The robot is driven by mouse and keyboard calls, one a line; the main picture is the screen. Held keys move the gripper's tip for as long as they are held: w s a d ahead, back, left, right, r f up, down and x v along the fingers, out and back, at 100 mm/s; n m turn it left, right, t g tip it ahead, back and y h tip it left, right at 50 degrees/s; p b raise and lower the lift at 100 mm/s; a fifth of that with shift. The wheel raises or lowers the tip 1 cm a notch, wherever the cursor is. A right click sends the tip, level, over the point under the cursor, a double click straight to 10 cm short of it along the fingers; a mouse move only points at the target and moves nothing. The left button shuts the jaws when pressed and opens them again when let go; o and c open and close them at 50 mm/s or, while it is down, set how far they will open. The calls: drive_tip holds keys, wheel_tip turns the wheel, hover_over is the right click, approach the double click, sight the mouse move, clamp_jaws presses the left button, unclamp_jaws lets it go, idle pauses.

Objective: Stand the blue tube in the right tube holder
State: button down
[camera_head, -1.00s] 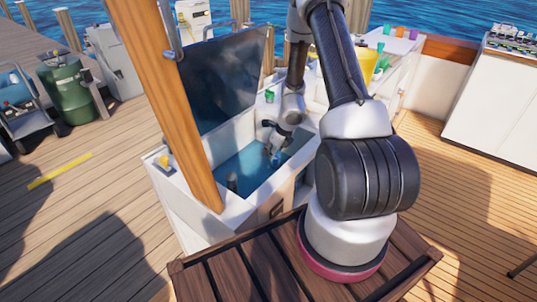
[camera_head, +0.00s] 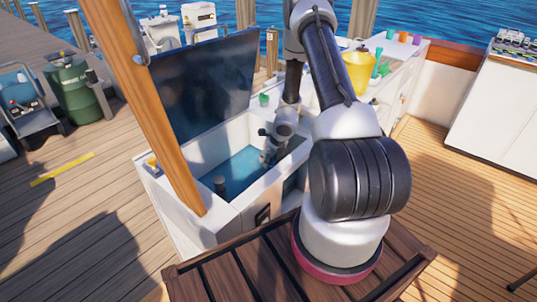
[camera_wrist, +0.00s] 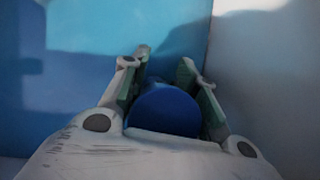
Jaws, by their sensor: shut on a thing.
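My gripper (camera_head: 266,156) reaches down into the open hatch (camera_head: 259,196). In the wrist view, its two fingers (camera_wrist: 160,85) close on the sides of a blue rounded thing (camera_wrist: 164,109), which looks like the end of the blue tube. The rest of the tube is hidden by the gripper. A dark grey upright cylinder (camera_head: 219,184) stands in the hatch, left of my gripper; it may be a tube holder. I cannot make out a right tube holder; the arm and the hatch wall hide part of the inside.
The raised dark lid (camera_head: 205,85) stands behind the opening. A wooden post (camera_head: 150,110) rises at its left. A green cup (camera_head: 263,99) sits on the back rim. A yellow bucket (camera_head: 356,65) and small coloured cups stand on the counter behind. Open deck lies right.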

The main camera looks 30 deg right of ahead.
drive_tip(key=shift+f, duration=0.6)
drive_tip(key=shift+f, duration=0.55)
idle(0.9)
drive_tip(key=c, duration=1.4)
unclamp_jaws()
drive_tip(key=shift+v, duration=5.55)
drive_tip(key=shift+w, duration=0.1)
